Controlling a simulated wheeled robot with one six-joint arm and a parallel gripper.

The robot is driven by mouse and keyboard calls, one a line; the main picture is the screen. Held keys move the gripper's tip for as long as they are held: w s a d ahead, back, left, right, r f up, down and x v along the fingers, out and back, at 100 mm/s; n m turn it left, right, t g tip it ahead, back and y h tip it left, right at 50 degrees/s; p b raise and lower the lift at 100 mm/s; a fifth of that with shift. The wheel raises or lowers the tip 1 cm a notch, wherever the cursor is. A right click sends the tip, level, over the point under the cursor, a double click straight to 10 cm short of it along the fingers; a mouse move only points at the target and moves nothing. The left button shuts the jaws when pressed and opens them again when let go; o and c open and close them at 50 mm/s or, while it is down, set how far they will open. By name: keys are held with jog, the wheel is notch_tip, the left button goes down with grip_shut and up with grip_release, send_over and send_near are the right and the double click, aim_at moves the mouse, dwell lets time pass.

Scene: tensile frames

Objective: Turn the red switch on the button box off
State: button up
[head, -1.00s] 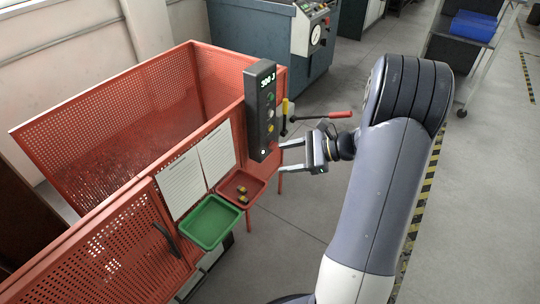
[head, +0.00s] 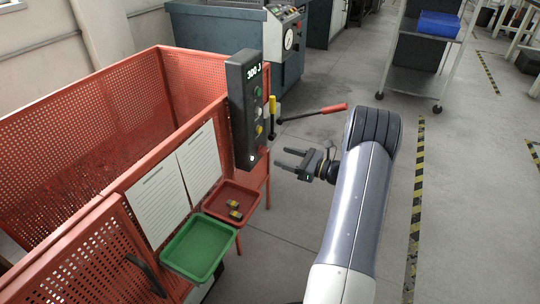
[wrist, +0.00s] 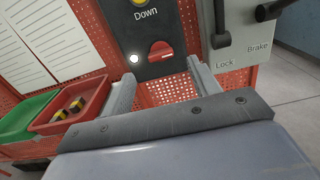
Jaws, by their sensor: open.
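The dark upright button box (head: 243,112) with a lit display is fixed to the red mesh guard. The red switch (wrist: 160,52) is a half-round knob low on the box's face in the wrist view, below the "Down" button, with a small white light to its left. My gripper (head: 281,157) is open and empty, to the right of the box's lower end with a small gap in the head view. In the wrist view its fingers (wrist: 160,72) straddle the line to the switch, one lower left and one lower right. They do not appear to touch it.
A lever with a red handle (head: 325,110) sticks out right of the box, above my gripper. A red tray (head: 218,211) with small yellow-black parts and a green tray (head: 190,262) hang below left. Open grey floor (head: 440,200) lies to the right.

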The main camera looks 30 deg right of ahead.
aim_at(266, 151)
jog(key=b+x, duration=0.1)
jog(key=x, duration=0.5)
jog(key=shift+c, duration=0.2)
jog(key=c, duration=0.9)
